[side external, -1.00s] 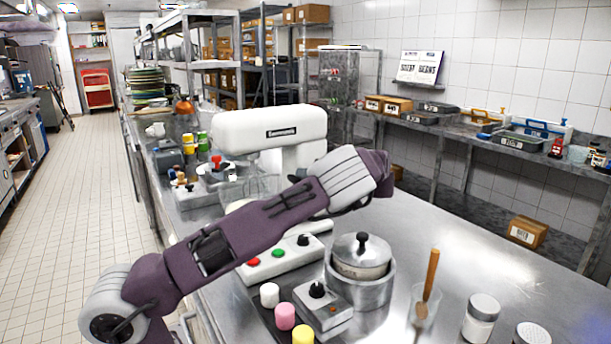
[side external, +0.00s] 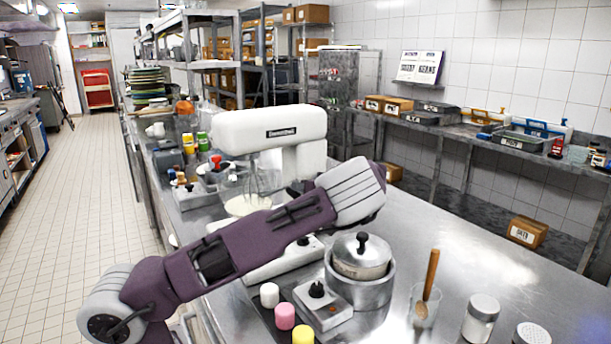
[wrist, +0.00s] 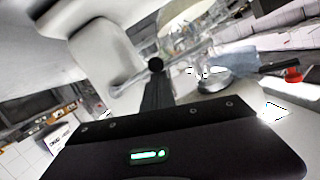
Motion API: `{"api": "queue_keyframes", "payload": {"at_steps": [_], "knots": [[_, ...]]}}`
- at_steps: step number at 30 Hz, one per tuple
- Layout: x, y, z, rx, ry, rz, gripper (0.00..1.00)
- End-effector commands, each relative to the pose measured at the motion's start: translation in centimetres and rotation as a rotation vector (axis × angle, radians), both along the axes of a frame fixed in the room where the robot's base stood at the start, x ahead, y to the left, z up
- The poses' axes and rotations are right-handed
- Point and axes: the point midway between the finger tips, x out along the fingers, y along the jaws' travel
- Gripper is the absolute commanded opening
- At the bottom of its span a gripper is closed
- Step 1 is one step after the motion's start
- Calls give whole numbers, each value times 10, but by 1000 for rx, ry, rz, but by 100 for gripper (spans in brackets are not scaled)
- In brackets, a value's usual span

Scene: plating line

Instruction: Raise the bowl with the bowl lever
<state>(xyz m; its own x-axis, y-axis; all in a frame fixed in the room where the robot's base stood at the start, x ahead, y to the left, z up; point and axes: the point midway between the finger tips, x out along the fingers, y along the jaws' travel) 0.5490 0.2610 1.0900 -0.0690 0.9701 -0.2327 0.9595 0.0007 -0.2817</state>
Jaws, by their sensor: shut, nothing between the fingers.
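The white stand mixer (side external: 268,128) stands on the steel counter, with its whisk (side external: 262,182) hanging over the glass bowl (side external: 246,205). The bowl holds something pale, and my arm hides its lower part. In the wrist view, the bowl lever is a metal rod on the mixer's side ending in a black knob (wrist: 155,65). My gripper (wrist: 157,82) is shut and empty, with its dark fingertips close to the knob. I cannot tell whether they touch it. In the side view my arm hides the fingers.
A control box with a black dial (side external: 322,303) and a lidded pot (side external: 360,268) stand near my arm.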

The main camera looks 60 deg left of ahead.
Motion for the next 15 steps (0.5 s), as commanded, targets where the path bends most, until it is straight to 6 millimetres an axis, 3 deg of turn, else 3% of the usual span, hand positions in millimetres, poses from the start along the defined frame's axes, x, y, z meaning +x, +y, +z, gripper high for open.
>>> {"api": "queue_keyframes", "payload": {"at_steps": [15], "knots": [[-2,0,-25,0,-32,0,0]]}}
